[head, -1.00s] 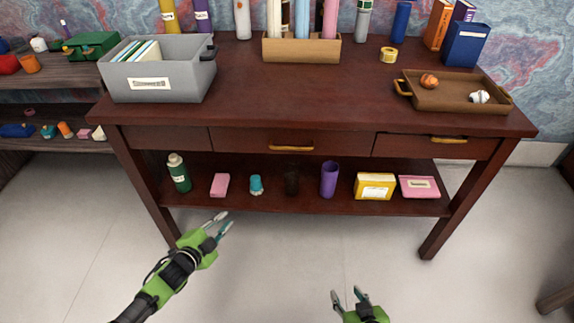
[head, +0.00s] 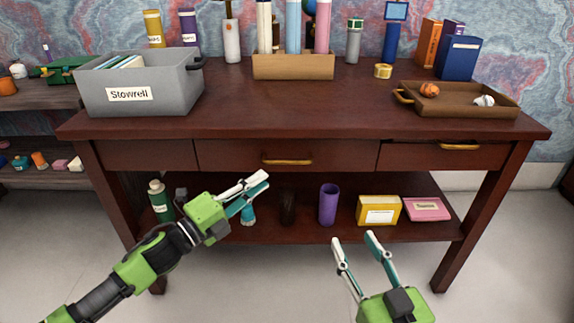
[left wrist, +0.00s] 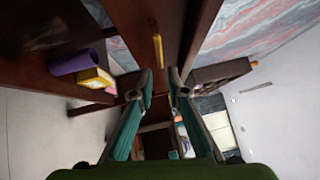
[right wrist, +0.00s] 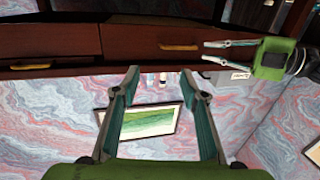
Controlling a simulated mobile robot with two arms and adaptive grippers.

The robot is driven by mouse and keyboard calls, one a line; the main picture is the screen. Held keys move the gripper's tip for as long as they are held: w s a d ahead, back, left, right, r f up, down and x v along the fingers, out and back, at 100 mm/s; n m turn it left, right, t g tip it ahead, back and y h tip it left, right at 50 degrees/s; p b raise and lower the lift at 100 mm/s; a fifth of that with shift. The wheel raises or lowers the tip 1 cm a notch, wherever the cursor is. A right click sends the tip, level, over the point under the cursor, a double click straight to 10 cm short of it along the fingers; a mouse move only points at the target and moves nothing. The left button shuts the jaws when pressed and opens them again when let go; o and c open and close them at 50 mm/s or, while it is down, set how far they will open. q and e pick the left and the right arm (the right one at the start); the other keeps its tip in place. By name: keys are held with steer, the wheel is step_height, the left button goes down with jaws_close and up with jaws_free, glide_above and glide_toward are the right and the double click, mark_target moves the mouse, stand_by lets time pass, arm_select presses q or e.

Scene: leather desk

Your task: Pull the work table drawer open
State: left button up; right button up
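The dark red-brown work table (head: 300,105) has a drawer front (head: 230,157) in the middle with a gold bar handle (head: 287,161), and a right drawer (head: 400,157) with its own handle (head: 459,147). The middle drawer looks closed. My left gripper (head: 263,180) is open and empty, just below and left of the middle handle, apart from it in the head view. The left wrist view shows its parted fingers (left wrist: 160,80) and a gold handle (left wrist: 157,48). My right gripper (head: 353,238) is open and empty, lower, in front of the shelf. The right wrist view shows the middle handle (right wrist: 180,47).
A grey bin (head: 140,85), a wooden organiser (head: 293,67) and a brown tray (head: 465,108) stand on the tabletop. The lower shelf holds a purple cup (head: 328,205), a yellow box (head: 379,211) and a pink box (head: 427,209). Pale floor is clear in front.

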mark_target(287, 162)
arm_select(q)
steer(key=shift+b+x, duration=0.85)
steer(key=shift+x, duration=4.3)
steer(key=shift+a, duration=0.1)
arm_select(e)
step_height(287, 162, up, 9)
steer(key=s+t+y, duration=0.1)
steer(key=t+y, duration=0.1)
steer(key=t, duration=0.2)
steer(key=shift+s+a+r+t, duration=0.2)
steer(key=shift+s+a+t, duration=0.2)
arm_select(q)
steer(key=shift+c, duration=0.3)
jaws_close()
